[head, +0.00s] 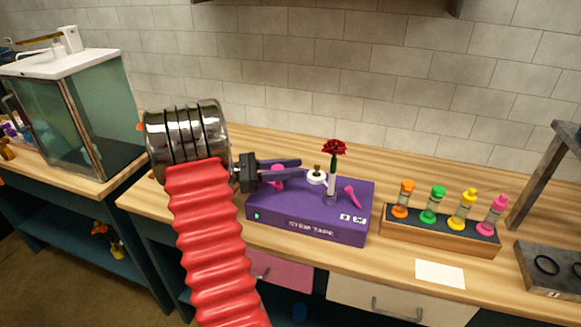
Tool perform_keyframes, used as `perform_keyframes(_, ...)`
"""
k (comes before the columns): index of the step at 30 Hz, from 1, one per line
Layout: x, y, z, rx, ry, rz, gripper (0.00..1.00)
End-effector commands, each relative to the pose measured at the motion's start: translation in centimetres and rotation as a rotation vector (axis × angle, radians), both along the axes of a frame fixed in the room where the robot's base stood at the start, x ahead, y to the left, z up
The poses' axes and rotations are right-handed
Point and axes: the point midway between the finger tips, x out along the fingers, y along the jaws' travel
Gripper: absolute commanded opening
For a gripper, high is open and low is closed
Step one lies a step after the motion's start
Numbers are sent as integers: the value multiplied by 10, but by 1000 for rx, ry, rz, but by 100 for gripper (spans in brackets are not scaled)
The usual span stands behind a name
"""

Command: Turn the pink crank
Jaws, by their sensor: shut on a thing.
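The purple stem tape machine (305,230) stands on the wooden counter. A pink crank (276,184) rises at its left end, partly hidden by my gripper. My gripper (299,168) reaches in from the left, its dark fingers pointing right over the machine's top. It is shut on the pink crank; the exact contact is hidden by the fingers. A second pink part, a lever (351,196), leans on the right side of the top. A red flower (334,149) stands upright in a clear holder. A white spool with a gold knob (316,177) sits just right of the fingertips.
A wooden rack (450,238) holds several vials with orange, green, yellow and pink tops at the right. A white card (440,273) lies in front. A grey stand (550,270) is at the far right. A glass tank (75,115) stands at the left.

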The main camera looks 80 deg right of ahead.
Motion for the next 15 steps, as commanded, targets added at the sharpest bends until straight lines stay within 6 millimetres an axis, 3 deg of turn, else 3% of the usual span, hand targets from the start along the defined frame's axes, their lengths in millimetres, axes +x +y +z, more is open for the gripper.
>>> perform_keyframes(15, -2, 8, 0, -1, 0, -209, 7)
